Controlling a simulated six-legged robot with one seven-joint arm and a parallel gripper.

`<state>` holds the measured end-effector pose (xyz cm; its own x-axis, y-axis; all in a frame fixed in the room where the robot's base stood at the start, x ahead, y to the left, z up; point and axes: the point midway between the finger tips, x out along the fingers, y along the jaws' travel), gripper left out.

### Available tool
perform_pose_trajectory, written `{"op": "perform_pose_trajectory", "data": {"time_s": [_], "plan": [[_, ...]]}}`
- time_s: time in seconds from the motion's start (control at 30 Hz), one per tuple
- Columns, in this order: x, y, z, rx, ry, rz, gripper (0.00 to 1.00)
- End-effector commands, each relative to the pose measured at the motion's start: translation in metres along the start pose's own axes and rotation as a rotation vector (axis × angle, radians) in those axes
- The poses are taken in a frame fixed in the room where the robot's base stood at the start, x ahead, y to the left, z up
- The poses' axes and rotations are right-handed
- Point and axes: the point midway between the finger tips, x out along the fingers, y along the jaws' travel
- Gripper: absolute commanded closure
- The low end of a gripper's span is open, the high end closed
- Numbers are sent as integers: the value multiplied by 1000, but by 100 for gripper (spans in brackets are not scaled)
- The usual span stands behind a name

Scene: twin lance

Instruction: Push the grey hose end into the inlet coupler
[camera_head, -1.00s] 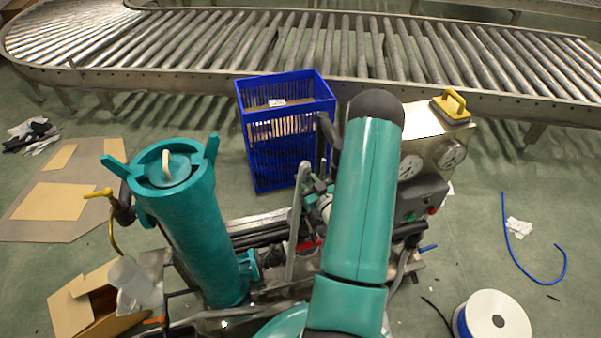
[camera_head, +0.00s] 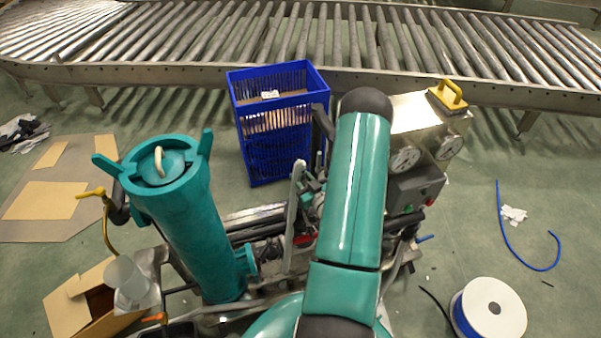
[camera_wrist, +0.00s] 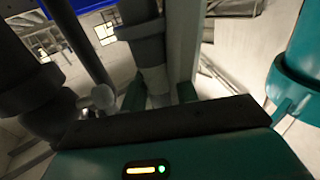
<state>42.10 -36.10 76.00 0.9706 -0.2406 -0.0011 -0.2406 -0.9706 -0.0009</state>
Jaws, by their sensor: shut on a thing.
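In the wrist view my gripper (camera_wrist: 160,94) has its two short teal fingers on either side of a pale grey collar (camera_wrist: 155,76), shut on what looks like the grey hose end. A darker grey cylinder (camera_wrist: 142,28) continues from it, away from the fingers. In the head view my gripper (camera_head: 312,190) is partly hidden behind my teal arm, beside a light grey upright bar (camera_head: 293,215). I cannot pick out the inlet coupler for certain in either view. Whether the hose end touches it is not clear.
A teal filter vessel (camera_head: 190,225) with a side flange (camera_head: 246,261) stands left. A panel with gauges (camera_head: 405,159) stands right of my arm. A blue crate (camera_head: 275,145) is behind. Dark pipes (camera_head: 250,225) crowd the skid.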

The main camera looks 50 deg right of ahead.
Motion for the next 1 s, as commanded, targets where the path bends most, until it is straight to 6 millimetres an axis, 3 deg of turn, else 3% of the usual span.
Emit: {"op": "perform_pose_trajectory", "data": {"time_s": [0.4, 1.0], "plan": [[3, 0, 28, -1, 2, -1, 100], [3, 0, 29, -1, 2, -1, 100]]}}
